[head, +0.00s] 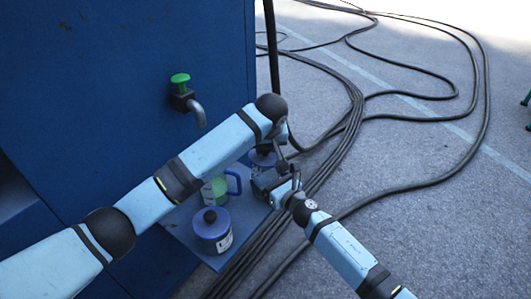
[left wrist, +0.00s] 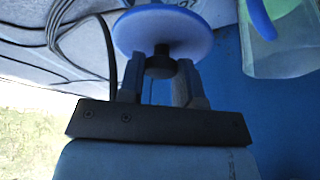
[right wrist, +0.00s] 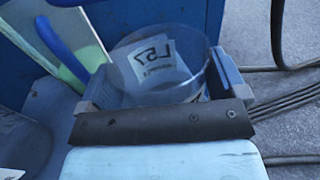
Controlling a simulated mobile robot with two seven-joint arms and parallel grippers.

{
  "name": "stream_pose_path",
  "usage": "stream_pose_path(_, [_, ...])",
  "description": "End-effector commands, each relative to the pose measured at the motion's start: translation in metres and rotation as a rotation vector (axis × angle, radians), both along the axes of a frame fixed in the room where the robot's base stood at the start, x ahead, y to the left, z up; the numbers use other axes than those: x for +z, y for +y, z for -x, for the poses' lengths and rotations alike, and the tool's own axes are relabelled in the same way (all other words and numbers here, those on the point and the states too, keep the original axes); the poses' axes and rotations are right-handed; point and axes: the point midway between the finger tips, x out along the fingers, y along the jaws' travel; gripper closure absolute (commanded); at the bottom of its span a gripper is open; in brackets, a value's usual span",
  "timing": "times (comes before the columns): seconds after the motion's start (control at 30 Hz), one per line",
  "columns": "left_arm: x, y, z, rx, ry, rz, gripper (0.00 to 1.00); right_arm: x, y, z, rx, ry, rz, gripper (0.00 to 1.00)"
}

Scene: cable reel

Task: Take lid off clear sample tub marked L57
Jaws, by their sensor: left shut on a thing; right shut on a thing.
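The clear sample tub (right wrist: 190,85) shows in the right wrist view with a white label reading L57. No lid shows across its round rim there. My right gripper (right wrist: 165,100) is shut around the tub, one finger on each side; it also shows in the head view (head: 270,186). The blue lid (left wrist: 135,32) is a disc with a black knob (left wrist: 160,63) in the left wrist view. My left gripper (left wrist: 160,80) is shut on that knob. In the head view the lid (head: 262,157) is partly hidden by my left arm, just above my right gripper; any gap to the tub is hidden.
A second tub with a blue lid (head: 210,222) stands on the blue shelf (head: 180,225). A mug with a blue handle and green contents (head: 215,190) stands close by. A green-topped tap (head: 181,88) sticks out of the blue wall. Black cables run over the ground.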

Motion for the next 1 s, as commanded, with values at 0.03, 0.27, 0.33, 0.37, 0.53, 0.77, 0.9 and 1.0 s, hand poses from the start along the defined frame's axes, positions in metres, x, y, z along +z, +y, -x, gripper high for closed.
stream_pose_path(0.03, [0.005,0.000,0.000,0.001,-0.001,0.001,0.97,-0.001,0.000,0.000,-0.001,0.001,0.001,0.52])
stream_pose_path(0.27, [0.007,0.000,0.000,0.001,0.000,-0.001,0.97,-0.001,0.000,0.000,-0.001,0.001,0.001,0.52])
stream_pose_path(0.33, [0.007,0.000,0.000,0.001,0.000,-0.001,0.97,-0.001,0.000,0.000,0.000,0.001,0.001,0.00])
stream_pose_path(0.37, [0.007,0.000,0.000,0.000,0.000,-0.001,0.97,-0.001,0.000,0.000,0.000,0.001,0.001,0.00])
stream_pose_path(0.53, [0.007,0.000,0.000,0.000,0.000,0.000,0.97,0.000,-0.001,0.000,0.000,0.001,0.001,0.00])
stream_pose_path(0.77, [0.017,0.000,0.000,0.000,0.000,0.000,0.97,0.001,-0.016,0.021,-0.001,0.003,0.001,0.00])
stream_pose_path(0.9, [0.024,0.000,0.000,0.000,0.001,0.000,0.97,0.000,-0.035,0.046,-0.001,0.003,0.002,0.00])
stream_pose_path(1.0, [0.028,0.000,0.000,0.000,0.000,0.000,0.97,0.001,-0.048,0.062,-0.002,0.003,0.001,0.00])
